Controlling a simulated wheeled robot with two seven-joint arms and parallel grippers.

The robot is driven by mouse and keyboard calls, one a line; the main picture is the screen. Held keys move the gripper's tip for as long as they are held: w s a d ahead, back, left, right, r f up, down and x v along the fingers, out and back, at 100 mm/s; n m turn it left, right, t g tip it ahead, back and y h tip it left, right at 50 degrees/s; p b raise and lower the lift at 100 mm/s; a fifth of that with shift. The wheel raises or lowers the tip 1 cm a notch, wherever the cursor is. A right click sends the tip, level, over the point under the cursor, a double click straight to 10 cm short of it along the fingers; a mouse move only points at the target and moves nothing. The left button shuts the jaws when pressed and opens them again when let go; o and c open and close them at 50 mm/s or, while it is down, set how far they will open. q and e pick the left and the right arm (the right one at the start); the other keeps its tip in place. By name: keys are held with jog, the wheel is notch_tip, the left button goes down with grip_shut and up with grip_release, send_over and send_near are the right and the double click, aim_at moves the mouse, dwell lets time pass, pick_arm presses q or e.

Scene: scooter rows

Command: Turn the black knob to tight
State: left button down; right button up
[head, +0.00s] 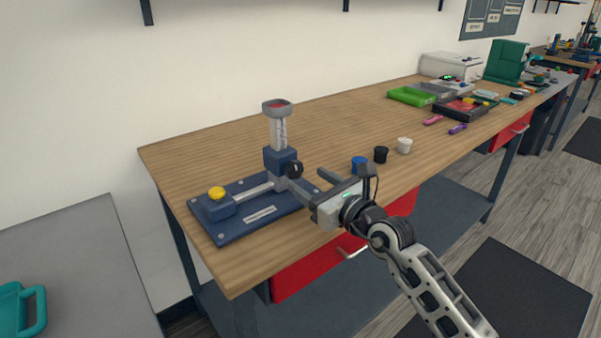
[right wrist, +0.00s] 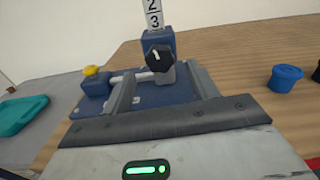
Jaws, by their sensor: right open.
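The black knob (head: 294,169) is on the side of a blue block on a post, part of a fixture on a blue base plate (head: 236,229). In the right wrist view the knob (right wrist: 158,58) has a white mark pointing roughly up. My right gripper (head: 301,179) is open and empty. Its two fingers point toward the knob, which shows just beyond and between the fingertips in the wrist view; I cannot tell the exact gap. A numbered scale (right wrist: 153,15) rises above the block. My left gripper is not in view.
A yellow knob (head: 216,193) sits on the fixture's left block. Blue (head: 359,163), black (head: 381,155) and white (head: 404,146) cups or caps stand right of my gripper. A green tray (head: 412,96) is farther back. The wooden tabletop (head: 335,125) behind is clear.

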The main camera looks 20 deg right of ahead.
aim_at(297, 172)
jog(key=x, duration=0.4)
jog(key=shift+w, duration=0.1)
